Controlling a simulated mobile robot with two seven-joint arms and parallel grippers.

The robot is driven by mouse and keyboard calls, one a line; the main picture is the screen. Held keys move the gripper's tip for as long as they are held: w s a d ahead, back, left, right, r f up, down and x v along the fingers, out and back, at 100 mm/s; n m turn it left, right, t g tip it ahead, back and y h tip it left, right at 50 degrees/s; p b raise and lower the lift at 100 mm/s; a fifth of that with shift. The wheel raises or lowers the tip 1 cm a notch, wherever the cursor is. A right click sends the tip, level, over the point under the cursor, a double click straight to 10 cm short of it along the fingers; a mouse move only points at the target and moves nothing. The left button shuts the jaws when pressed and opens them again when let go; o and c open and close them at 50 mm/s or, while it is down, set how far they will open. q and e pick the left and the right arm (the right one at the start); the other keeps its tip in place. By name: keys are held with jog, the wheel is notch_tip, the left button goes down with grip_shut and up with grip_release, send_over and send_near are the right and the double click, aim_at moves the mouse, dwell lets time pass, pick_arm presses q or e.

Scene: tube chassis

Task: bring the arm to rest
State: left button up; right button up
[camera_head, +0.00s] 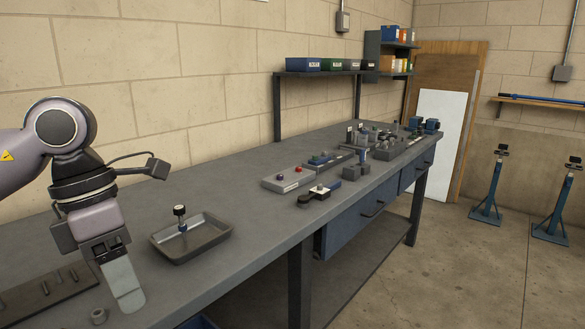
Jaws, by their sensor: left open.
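My left arm comes in from the left over the near end of the grey workbench (240,172). My left gripper (128,296) points down at the bench's near part, with its pale finger low over or near the top. I see no object in it, and it is open; the gap between the fingers is not clear from this side. A small grey ring-shaped part (98,316) lies just left of the fingertip. My right gripper is not in view.
A dark slotted plate (40,287) lies to the left. Several fixtures and a clamp-like tool (318,193) sit farther along. Bare bench top lies behind the tray.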

pick_arm(q)
jog(key=s+d+r+n+g+h+p, duration=0.1)
jog(key=s+d+n+g+h+p, duration=0.1)
jog(key=d+h, duration=0.75)
jog(key=s+d+r+n+g+h+p, duration=0.1)
jog(key=s+d+n+g+h+p, duration=0.15)
jog(key=d+h, duration=0.65)
jog(key=w+a+f+n+t+p, duration=0.15)
jog(key=w+n+t, duration=0.25)
jog(key=n+t, duration=0.55)
jog(key=w+a+f+n+t, duration=0.2)
jog(key=w+n+t, duration=0.1)
jog(key=n+t, duration=0.65)
jog(key=a+f+n+t+y, duration=0.4)
jog(key=a+f+n+y, duration=0.2)
jog(key=f+n+y, duration=0.5)
jog(key=s+a+f+n+g+y+p, duration=0.1)
jog(key=s+a+f+n+g+y, duration=0.2)
jog(key=s+f, duration=0.4)
jog(key=s+a+f+n+g+y+p, duration=0.1)
jog(key=s+a+f+n+g+y, duration=0.3)
jog(key=f, duration=0.7)
jog(key=s+a+n, duration=0.1)
jog(key=s+n, duration=0.1)
jog(key=shift+s+a+f+p, duration=0.2)
jog(key=shift+s+f+p, duration=0.1)
jog(key=shift+s+f, duration=0.1)
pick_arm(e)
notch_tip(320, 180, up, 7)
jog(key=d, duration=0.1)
